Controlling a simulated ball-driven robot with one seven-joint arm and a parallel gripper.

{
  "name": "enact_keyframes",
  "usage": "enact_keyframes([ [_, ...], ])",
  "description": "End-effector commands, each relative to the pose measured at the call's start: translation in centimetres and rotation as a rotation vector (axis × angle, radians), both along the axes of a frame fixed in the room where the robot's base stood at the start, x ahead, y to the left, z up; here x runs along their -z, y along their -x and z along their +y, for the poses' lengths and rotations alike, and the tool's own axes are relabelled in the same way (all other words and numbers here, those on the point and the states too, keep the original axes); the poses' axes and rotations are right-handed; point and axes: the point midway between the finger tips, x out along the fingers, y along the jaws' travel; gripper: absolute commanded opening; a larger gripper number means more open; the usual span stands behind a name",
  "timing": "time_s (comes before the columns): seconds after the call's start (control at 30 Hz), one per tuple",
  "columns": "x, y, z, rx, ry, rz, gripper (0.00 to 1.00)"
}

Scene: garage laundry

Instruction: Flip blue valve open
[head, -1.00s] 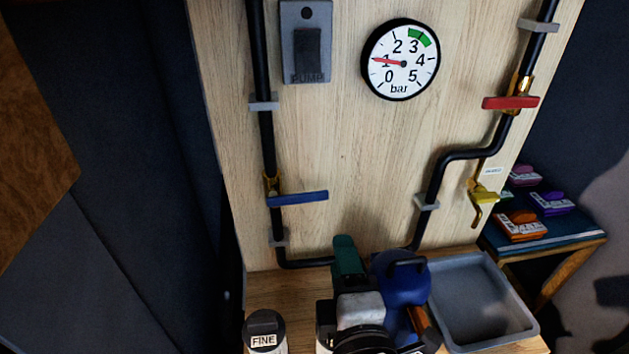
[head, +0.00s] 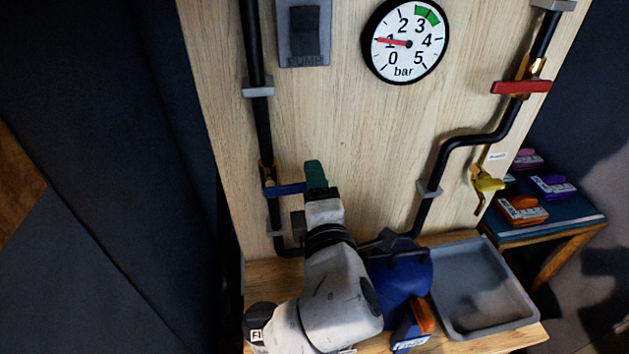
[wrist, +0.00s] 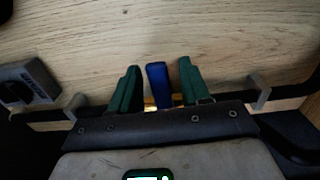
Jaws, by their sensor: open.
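The blue valve handle (head: 285,189) sits on the left black pipe and lies crosswise to it, its right end running behind my gripper. In the wrist view the blue handle (wrist: 158,84) stands between the two green fingers. My gripper (head: 316,174) is at the handle's right end in the head view; one green finger shows there. In the wrist view my gripper (wrist: 159,76) is open, with a finger on each side of the handle and narrow gaps visible. The valve's brass body (head: 267,172) shows above the handle.
A pressure gauge (head: 404,42) reads about 1 bar. A blue rounded object (head: 405,275) and a grey tray (head: 482,287) stand below, right of my arm.

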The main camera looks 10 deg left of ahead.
Motion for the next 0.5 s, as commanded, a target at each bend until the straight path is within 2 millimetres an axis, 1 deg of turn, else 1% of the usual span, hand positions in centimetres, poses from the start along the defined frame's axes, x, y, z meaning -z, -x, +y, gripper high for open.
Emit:
enact_keyframes([
  [0.1,-0.03,-0.52,0.12,0.0,-0.001,0.0,0.47],
  [0.37,0.0,-0.58,0.15,0.0,-0.001,0.0,0.47],
  [0.5,-0.01,-0.56,0.14,0.0,-0.001,0.0,0.34],
])
